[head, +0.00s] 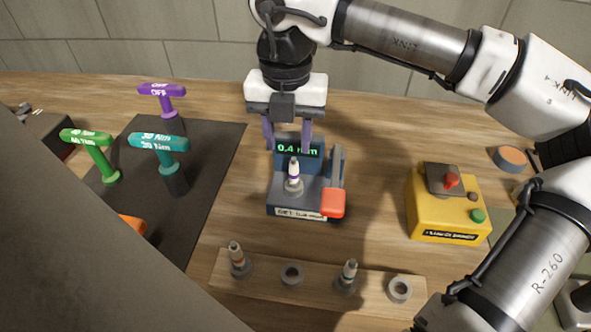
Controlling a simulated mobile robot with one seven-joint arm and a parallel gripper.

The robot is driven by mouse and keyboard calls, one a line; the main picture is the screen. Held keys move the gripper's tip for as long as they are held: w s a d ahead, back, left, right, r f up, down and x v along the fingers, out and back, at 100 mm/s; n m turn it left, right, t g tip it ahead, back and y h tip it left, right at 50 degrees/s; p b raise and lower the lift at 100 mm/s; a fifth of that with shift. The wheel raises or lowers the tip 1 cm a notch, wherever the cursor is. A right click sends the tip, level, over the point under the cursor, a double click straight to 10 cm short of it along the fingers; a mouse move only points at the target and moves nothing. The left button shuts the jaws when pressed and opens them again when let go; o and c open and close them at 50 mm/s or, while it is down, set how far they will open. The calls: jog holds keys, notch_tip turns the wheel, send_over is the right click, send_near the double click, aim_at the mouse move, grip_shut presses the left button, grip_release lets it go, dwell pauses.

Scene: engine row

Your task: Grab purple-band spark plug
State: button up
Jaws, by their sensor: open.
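The purple-band spark plug (294,174) stands upright in the blue gap-setting device (272,198), whose display reads about 0.4 mm. It has a white body with a dark purple band. The gripper is open and holds nothing. Whether a finger touches the plug or the device cannot be told from this view.
A wooden rack (320,289) in front holds two other plugs (237,257) and two empty sockets. An orange-red lever (333,203) juts from the device's right. A yellow box (447,208) stands to the right. Torque handles (159,142) stand on a dark mat (215,160) at left.

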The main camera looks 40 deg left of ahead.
aim_at(294, 159)
notch_tip(294, 159, down, 3)
jog(key=shift+r, duration=0.1)
jog(key=shift+w+d+f+p, duration=0.15)
jog(key=shift+f+p, duration=0.25)
jog(key=shift+f, duration=0.5)
jog(key=shift+w+f+p, duration=0.2)
jog(key=shift+f+p, duration=0.25)
jog(key=shift+f, duration=0.45)
jog(key=shift+w+d+f+p, duration=0.15)
jog(key=shift+f+p, duration=0.25)
jog(key=shift+f, duration=0.5)
jog(key=shift+a, duration=0.1)
grip_shut()
